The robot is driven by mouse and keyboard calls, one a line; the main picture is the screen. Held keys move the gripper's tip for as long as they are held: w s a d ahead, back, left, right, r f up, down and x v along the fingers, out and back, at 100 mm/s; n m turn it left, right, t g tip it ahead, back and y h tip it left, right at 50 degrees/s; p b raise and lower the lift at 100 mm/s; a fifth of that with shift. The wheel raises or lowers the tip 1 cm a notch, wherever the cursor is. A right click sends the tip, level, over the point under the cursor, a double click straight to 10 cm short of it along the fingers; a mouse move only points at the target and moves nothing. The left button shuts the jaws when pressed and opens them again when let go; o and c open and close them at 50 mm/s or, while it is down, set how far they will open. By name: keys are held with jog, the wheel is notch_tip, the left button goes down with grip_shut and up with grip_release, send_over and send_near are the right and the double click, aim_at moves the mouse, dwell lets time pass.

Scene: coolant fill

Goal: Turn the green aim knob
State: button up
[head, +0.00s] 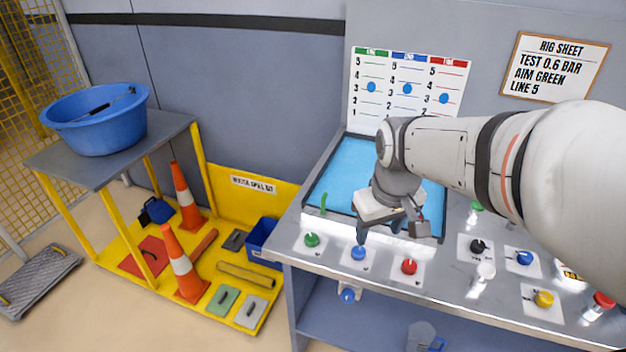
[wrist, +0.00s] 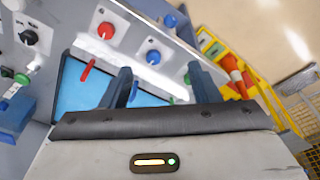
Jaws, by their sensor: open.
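The green aim knob (head: 312,239) sits on a white plate at the bench's front left, beside the blue knob (head: 359,252) and red knob (head: 409,266). My gripper (head: 392,232) is open and empty, above the blue and red knobs, to the right of the green one and apart from it. In the wrist view, the green knob (wrist: 187,79) shows just inside the right finger, partly hidden. The blue knob (wrist: 153,57) shows between the fingers and the red knob (wrist: 105,30) lies further left. A green pointer (head: 323,202) stands in the blue tray behind the green knob.
The blue tray (head: 335,178) lies behind the knobs, partly hidden by my arm. A board (head: 390,65) with three columns stands behind it. The rig sheet (head: 560,67) reads "TEST 0.6 BAR, AIM GREEN, LINE 5". More knobs, including a yellow one (head: 543,298), are at right.

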jog(key=w+a+f+n+g, duration=0.1)
jog(key=w+a+f+n, duration=0.4)
jog(key=w, duration=0.5)
jog(key=n+g, duration=0.1)
jog(key=n, duration=0.2)
send_over(311, 237)
notch_tip(311, 237, down, 6)
jog(key=shift+d+f+b, duration=0.15)
jog(key=shift+f+b, duration=0.05)
jog(key=shift+b, duration=0.15)
jog(key=shift+f, duration=0.35)
notch_tip(311, 237, down, 7)
jog(key=shift+f+p, duration=0.2)
jog(key=shift+p, duration=0.3)
jog(key=shift+c, duration=0.5)
jog(key=c, duration=0.9)
